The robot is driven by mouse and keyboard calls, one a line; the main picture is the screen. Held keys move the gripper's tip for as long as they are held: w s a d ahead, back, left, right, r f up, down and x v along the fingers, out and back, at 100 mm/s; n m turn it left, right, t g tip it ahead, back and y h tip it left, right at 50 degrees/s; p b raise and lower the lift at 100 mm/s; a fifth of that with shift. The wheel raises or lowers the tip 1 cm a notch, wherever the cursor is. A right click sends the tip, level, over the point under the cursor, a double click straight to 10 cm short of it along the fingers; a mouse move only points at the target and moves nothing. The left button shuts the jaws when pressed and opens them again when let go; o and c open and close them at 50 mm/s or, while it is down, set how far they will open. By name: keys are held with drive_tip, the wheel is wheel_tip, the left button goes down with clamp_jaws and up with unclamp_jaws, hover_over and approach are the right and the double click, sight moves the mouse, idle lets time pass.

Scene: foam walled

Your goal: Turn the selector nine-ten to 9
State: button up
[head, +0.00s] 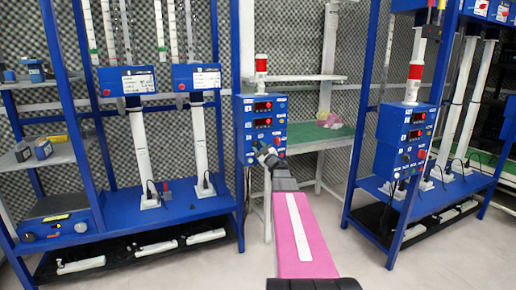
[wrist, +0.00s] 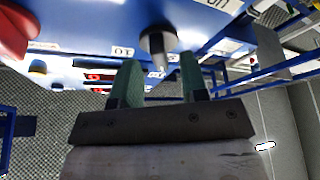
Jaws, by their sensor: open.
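In the wrist view a round grey selector knob (wrist: 157,40) sticks out of the blue panel face. A white label left of it appears upside down and seems to read 10; another label at the top right is partly cut off. My gripper (wrist: 160,78) has its two green fingers apart, one on each side of the knob's lower end. I cannot tell whether they touch it. In the head view my gripper (head: 262,150) is at the lower front of the blue control box (head: 250,132), and it hides the selector there.
The control box carries red displays and a red button (wrist: 18,30) beside the knob in the wrist view. A red-and-white signal lamp (head: 261,65) stands above it. Blue racks flank it, with a second control box (head: 405,138) at the right. A green-topped bench (head: 310,135) is behind.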

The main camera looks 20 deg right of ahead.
drive_tip(key=v, duration=0.9)
drive_tip(key=shift+s, duration=0.15)
